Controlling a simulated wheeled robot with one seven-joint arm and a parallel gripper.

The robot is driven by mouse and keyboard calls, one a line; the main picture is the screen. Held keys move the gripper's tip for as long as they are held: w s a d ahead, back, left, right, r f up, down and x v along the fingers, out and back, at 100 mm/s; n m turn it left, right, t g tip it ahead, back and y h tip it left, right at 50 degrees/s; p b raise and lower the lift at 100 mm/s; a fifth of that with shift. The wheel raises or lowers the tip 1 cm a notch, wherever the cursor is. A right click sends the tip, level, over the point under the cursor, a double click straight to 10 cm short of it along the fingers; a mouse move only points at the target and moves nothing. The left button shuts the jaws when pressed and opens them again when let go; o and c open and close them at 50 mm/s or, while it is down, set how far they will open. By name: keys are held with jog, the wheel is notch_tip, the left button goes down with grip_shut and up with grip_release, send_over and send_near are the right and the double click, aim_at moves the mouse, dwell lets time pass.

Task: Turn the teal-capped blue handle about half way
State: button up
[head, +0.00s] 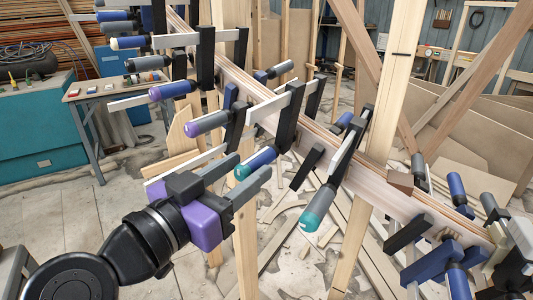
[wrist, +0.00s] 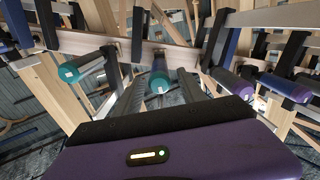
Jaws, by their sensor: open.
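The teal-capped blue handle (head: 262,158) belongs to a clamp on the curved wooden stringer (head: 300,135). Its teal end points toward my gripper. My gripper (head: 253,166) is open, with one finger on each side of the handle's capped end in the picture. In the wrist view, the teal-capped blue handle (wrist: 160,70) shows just beyond and between the two fingertips (wrist: 160,86). I cannot tell whether the fingers reach around it or touch it. A grey handle with a teal cap (head: 318,207) is on the neighbouring clamp; it also shows in the wrist view (wrist: 83,66).
A wooden post (head: 246,235) stands close below my gripper. A table (head: 115,88) stands at the back left. Wood strips lie on the floor.

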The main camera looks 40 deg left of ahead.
aim_at(278, 145)
jog(key=w+p, duration=0.1)
jog(key=w, duration=0.5)
jog(key=shift+a, duration=0.1)
grip_shut()
